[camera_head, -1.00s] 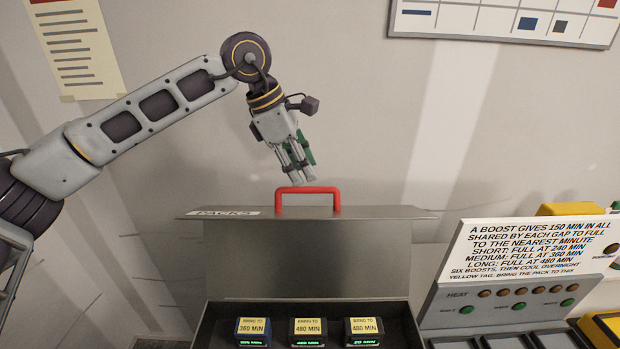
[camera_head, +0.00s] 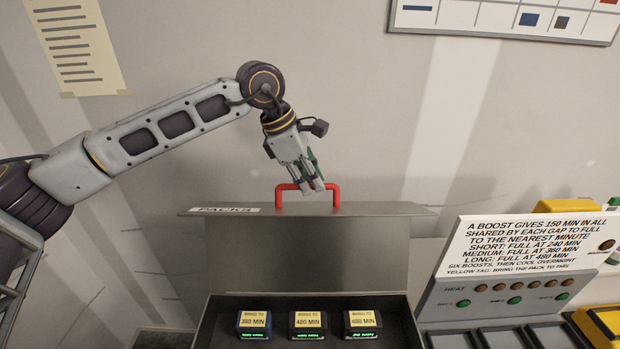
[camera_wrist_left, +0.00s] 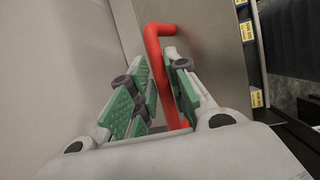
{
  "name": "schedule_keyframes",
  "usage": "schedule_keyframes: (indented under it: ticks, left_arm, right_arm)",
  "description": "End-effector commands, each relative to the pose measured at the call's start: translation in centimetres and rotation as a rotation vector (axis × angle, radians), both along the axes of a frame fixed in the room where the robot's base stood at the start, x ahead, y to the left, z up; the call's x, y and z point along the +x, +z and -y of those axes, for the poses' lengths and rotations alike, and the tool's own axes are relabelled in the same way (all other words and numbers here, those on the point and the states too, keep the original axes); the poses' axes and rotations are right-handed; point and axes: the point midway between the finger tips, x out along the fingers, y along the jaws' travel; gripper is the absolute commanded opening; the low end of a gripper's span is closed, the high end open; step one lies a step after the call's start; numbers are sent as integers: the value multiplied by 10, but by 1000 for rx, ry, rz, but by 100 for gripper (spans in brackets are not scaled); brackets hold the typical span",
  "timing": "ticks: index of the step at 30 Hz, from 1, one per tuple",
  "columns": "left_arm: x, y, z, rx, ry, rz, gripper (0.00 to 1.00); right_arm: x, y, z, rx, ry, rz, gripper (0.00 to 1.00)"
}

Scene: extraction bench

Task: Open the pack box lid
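The pack box lid (camera_head: 265,255) stands raised and upright behind the open box (camera_head: 212,325), with a "PACKS" label on its top edge. A red handle (camera_head: 336,197) sits on that top edge. My left gripper (camera_head: 312,186) is at the handle in the head view. In the left wrist view, its green-padded fingers (camera_wrist_left: 166,85) are apart, with the red handle (camera_wrist_left: 160,52) running between them. I cannot tell whether either finger touches it. My right gripper is not in view.
Three packs with yellow tags, one a middle pack (camera_head: 307,322), sit in the box. To the right stand a sign (camera_head: 530,240), a heat panel (camera_head: 515,290) and yellow parts (camera_head: 597,325). A wall lies close behind.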

Motion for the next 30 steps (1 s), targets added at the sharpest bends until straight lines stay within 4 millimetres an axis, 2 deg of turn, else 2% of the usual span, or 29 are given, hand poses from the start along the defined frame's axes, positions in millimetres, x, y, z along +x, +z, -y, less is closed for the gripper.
schedule_keyframes:
  ticks: [1, 3, 16, 30]
  left_arm:
    - [0, 0, 0, 0, 0, 0, 7]
    - [0, 0, 0, 0, 0, 0, 0]
    - [-2, 1, 0, -1, -1, 7, 0]
    - [-19, 5, 1, -3, -2, 66, 0]
  right_arm:
    - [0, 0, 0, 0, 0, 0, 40]
    - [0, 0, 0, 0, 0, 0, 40]
    - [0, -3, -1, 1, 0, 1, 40]
    - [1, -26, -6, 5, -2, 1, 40]
